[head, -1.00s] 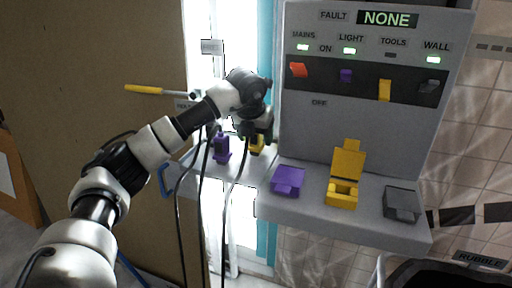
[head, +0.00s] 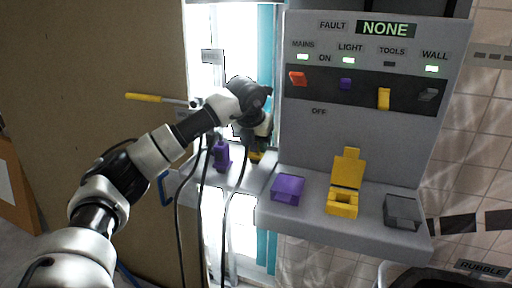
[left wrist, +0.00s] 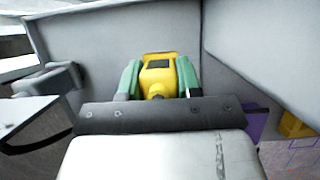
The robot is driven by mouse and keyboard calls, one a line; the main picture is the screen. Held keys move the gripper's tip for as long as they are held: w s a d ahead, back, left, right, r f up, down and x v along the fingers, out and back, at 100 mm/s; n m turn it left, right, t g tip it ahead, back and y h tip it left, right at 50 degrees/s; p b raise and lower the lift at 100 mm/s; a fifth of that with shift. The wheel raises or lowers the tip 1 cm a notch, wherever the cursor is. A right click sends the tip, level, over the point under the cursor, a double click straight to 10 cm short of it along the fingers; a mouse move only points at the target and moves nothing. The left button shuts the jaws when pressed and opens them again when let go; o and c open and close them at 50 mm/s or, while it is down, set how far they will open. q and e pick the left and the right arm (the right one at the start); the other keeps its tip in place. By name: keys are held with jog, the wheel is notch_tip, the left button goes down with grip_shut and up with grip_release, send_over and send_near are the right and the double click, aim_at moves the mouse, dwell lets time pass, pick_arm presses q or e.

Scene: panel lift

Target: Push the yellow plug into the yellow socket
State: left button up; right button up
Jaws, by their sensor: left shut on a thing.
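The yellow plug (left wrist: 158,70) sits between the two green-tipped fingers of my left gripper (left wrist: 158,80) in the left wrist view, and the gripper is shut on it. In the head view the plug (head: 256,156) shows only partly below my left gripper (head: 254,146), over the left part of the shelf. The yellow socket (head: 343,203) is on the shelf to the right, with its yellow lid (head: 347,167) standing open. The plug is apart from the socket. My right gripper does not show.
A purple plug (head: 222,156) stands left of my gripper. A purple socket (head: 287,190) and a grey socket (head: 402,211) flank the yellow socket. The panel (head: 340,135) rises behind. Dark cables hang in front of the shelf.

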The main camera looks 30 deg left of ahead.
pick_arm(q)
jog(key=shift+s+r, duration=0.15)
jog(key=shift+r, duration=0.2)
jog(key=r, duration=0.6)
jog(key=shift+s+d+p, duration=0.1)
jog(key=shift+s+p, duration=0.2)
jog(key=s+d+b, duration=0.2)
jog(key=s+d, duration=0.2)
jog(key=s, duration=1.4)
jog(key=shift+s+d, duration=0.2)
jog(key=shift+s, duration=0.05)
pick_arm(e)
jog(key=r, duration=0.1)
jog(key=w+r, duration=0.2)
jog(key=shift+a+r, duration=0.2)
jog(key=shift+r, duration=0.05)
